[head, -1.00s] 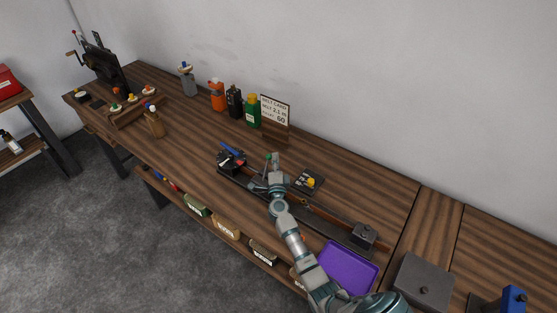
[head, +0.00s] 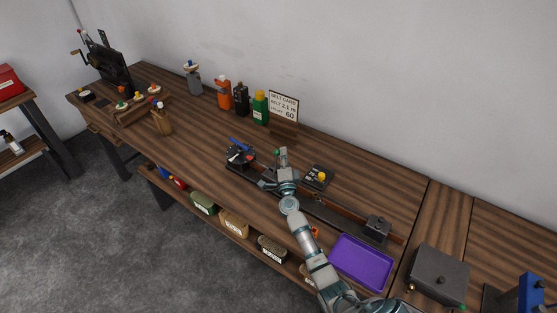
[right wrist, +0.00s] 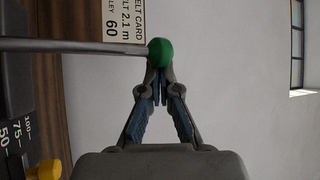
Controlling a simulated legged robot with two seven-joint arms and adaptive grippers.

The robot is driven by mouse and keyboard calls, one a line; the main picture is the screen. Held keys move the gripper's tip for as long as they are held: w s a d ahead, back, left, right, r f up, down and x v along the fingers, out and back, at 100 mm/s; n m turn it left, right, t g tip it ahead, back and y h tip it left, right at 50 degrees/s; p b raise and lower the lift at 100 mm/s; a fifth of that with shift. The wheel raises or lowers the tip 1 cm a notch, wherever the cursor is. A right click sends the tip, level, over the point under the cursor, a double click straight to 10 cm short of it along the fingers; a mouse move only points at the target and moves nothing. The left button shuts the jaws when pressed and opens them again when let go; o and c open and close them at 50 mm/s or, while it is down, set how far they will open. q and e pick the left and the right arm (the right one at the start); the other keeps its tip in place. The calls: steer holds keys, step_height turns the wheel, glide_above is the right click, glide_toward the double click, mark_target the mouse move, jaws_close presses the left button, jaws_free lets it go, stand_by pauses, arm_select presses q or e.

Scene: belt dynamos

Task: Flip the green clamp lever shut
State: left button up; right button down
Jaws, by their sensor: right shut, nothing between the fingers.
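The green lever knob (head: 277,152) shows as a small green dot above the dark belt rig on the bench. In the right wrist view the round green knob (right wrist: 160,52) sits at the end of a grey rod (right wrist: 80,46) that comes in from the left. My right gripper (head: 283,152) is shut and empty, with its tips right at the knob. In the right wrist view its fingertips (right wrist: 160,72) meet just below the knob and are partly hidden behind it; I cannot tell whether they touch. The lever's base is hidden by my arm. My left gripper is not in view.
A black plate with a yellow knob (head: 320,177) lies right of my gripper. A dark fixture with a blue handle (head: 240,155) stands left. The belt card (head: 284,107) and several bottles stand behind. A purple tray (head: 361,262) lies at the front right.

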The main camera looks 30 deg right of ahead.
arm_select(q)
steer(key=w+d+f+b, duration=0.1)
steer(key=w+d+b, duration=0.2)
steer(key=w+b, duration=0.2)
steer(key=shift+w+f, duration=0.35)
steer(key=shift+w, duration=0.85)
arm_select(e)
steer(key=s+a+f+n+t+y, duration=0.1)
steer(key=s+a+n+t, duration=0.2)
steer(key=a, duration=0.5)
steer(key=shift+s+f+n+t, duration=0.25)
steer(key=shift+f+n+t, duration=0.15)
steer(key=shift+n, duration=0.2)
steer(key=v, duration=1.2)
